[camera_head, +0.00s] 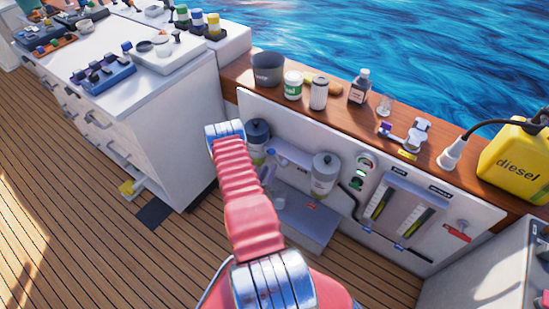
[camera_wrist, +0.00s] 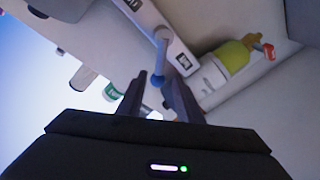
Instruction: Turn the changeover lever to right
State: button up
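The changeover lever (camera_wrist: 160,55) shows in the wrist view as a thin grey-blue arm with a round hub at its upper end. The hub sits on a pale plate (camera_wrist: 148,18) with dark labels at either side, their text unreadable. The lever's blue end lies between the tips of my gripper (camera_wrist: 155,80). The two dark fingers are apart, one on each side of that end; I cannot tell whether either touches it. In the head view my pink arm reaches to the panel (camera_head: 330,178); my fingers are hidden there.
A filter with a yellow-green bowl (camera_wrist: 233,55) is close right of the lever in the wrist view. A white canister (camera_head: 325,175) and gauges (camera_head: 400,212) are on the panel. A grey cup (camera_head: 268,69) and bottles stand on the wooden ledge, beside a yellow diesel can (camera_head: 517,160).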

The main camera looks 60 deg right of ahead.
aim_at(275, 158)
jog(key=d, duration=0.5)
jog(key=w+d, duration=0.1)
jog(key=d, duration=0.2)
jog(key=shift+d, duration=0.25)
jog(key=shift+c, duration=0.6)
grip_shut()
jog(key=shift+a+f, duration=0.1)
jog(key=shift+a, duration=0.15)
jog(key=shift+d, duration=0.15)
